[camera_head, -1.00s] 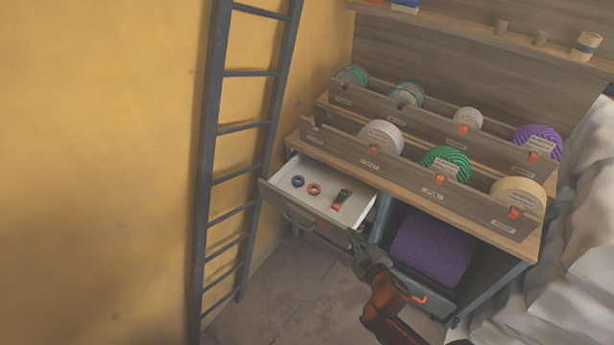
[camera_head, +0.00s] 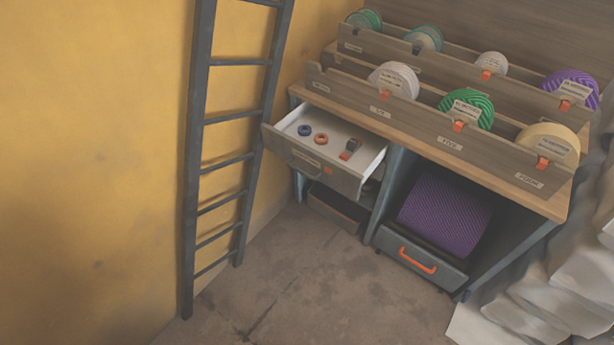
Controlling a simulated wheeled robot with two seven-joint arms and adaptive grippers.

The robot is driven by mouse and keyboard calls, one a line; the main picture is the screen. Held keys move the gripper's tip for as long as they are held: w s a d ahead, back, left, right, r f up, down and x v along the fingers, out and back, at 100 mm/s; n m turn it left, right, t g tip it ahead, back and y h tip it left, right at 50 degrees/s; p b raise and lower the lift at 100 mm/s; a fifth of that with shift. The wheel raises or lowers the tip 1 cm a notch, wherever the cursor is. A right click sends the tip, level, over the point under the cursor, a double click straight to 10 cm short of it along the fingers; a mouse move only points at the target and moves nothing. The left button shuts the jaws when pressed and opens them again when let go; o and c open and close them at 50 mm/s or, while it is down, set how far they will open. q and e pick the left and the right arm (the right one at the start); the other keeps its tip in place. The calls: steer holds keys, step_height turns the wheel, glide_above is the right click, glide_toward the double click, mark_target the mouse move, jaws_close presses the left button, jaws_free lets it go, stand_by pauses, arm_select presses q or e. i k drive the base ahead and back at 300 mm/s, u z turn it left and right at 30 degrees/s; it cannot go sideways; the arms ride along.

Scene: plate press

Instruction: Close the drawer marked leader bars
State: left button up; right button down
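The white-lined drawer (camera_head: 318,173) at the upper left of the workbench stands pulled out. Inside lie a blue ring (camera_head: 305,130), an orange ring (camera_head: 320,139) and a small black and orange item (camera_head: 350,149). Neither of my grippers shows in the head view now.
A dark ladder (camera_head: 194,160) leans by the yellow wall, left of the drawer. Below the bench, a lower drawer with an orange handle (camera_head: 418,260) sits under a purple roll (camera_head: 445,213). Tape racks (camera_head: 440,130) stand on top. White sheets (camera_head: 560,285) lie at right. The floor in front is clear.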

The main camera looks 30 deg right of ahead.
mark_target(324, 162)
steer(key=z, duration=2.4)
steer(key=i, duration=0.45)
steer(key=u, duration=3.05)
